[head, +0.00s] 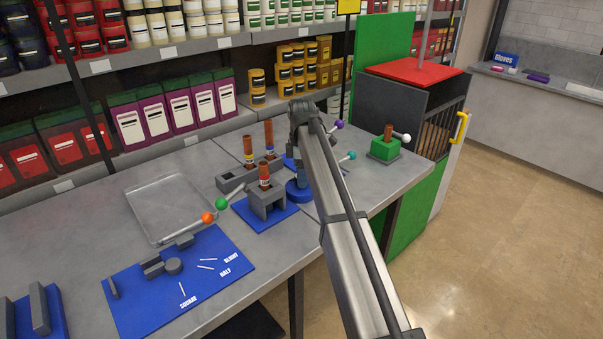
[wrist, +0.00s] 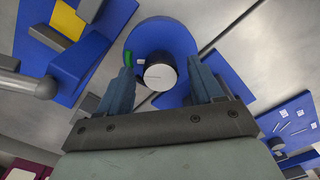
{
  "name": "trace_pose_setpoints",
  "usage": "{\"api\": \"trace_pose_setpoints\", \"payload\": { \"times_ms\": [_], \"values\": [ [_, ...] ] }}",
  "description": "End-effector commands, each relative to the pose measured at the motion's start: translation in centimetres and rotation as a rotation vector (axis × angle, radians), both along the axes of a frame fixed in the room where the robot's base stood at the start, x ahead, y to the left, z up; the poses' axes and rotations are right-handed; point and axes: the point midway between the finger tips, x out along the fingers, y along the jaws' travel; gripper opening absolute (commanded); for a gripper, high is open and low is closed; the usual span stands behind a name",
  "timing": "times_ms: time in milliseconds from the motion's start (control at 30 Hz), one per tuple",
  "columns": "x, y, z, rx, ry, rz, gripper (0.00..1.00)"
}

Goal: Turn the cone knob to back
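A round dark knob with a pale top (wrist: 160,74), which I take for the cone knob, stands on a round blue base (wrist: 188,38). A small green mark and a white mark show beside it. My gripper (wrist: 160,68) is open, one blue-grey finger on each side of the knob, with gaps visible between fingers and knob. In the head view the blue base (head: 298,190) is at the middle of the bench, and my arm hides most of the knob. The knob's depth between the fingers and which way it points cannot be told.
Left of the blue base stands a grey fixture on a blue plate (head: 285,215) holding a brown-orange cylinder. Levers with green (head: 222,204), orange (head: 208,218), purple (head: 339,124) and teal (head: 352,155) balls are near. A clear tray (head: 150,226) lies left; a green block (head: 385,149) sits right.

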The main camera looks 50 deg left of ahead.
Motion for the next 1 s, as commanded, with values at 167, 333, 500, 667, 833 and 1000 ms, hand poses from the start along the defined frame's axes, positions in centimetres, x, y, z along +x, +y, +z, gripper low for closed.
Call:
{"api": "trace_pose_setpoints", "payload": {
  "times_ms": [167,333,500,667,833,1000],
  "values": [
    [0.00,0.00,0.02,0.000,0.000,0.000,0.48],
    [0.01,0.01,0.02,0.000,0.000,0.000,0.32],
    [0.01,0.01,0.03,0.000,0.000,0.000,0.16],
    [0.00,0.00,0.02,0.000,0.000,-0.002,0.11],
    [-0.01,-0.01,0.03,0.000,0.000,-0.031,0.11],
    [-0.02,-0.02,0.03,0.000,0.000,-0.110,0.11]
  ]
}}
